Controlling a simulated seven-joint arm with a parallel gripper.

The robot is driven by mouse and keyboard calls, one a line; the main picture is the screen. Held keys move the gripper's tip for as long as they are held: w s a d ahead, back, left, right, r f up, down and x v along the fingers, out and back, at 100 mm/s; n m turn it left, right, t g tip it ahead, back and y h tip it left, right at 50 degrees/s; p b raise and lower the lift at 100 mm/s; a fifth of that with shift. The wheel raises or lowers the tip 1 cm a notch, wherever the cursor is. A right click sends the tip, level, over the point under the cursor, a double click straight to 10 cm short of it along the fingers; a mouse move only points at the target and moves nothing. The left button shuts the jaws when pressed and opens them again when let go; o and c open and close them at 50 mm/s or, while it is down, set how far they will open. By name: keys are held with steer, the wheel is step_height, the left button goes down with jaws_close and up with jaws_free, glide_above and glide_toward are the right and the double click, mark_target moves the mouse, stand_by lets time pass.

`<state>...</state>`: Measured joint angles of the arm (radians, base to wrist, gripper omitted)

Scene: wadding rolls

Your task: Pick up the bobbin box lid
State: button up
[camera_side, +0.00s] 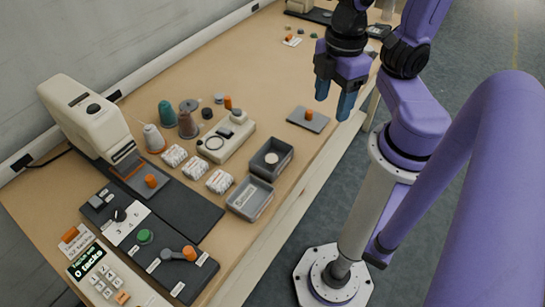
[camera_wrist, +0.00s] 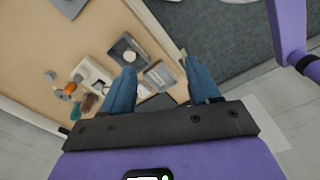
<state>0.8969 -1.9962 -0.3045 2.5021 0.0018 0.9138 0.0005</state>
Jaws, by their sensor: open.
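The bobbin box lid (camera_side: 318,125) is a flat grey plate with an orange knob (camera_side: 308,115) on top, lying near the table's front edge. My gripper (camera_side: 335,98) is open and empty, with two blue fingers. In the side view it hangs above and to the right of the lid, apart from it. In the wrist view my gripper (camera_wrist: 161,88) shows its fingers wide apart with no lid between them. A grey plate (camera_wrist: 68,5), seemingly the lid, is cut off at the top left there; its knob is out of view.
Two grey open boxes (camera_side: 286,162) (camera_side: 262,207) stand near the lid; the farther one holds a pale round piece. A cream device (camera_side: 226,138), thread spools (camera_side: 187,125), wadding rolls (camera_side: 219,182) and a sewing machine (camera_side: 90,115) stand left. Tabletop around the lid is clear.

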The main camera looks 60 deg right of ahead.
steer(key=shift+c, duration=0.5)
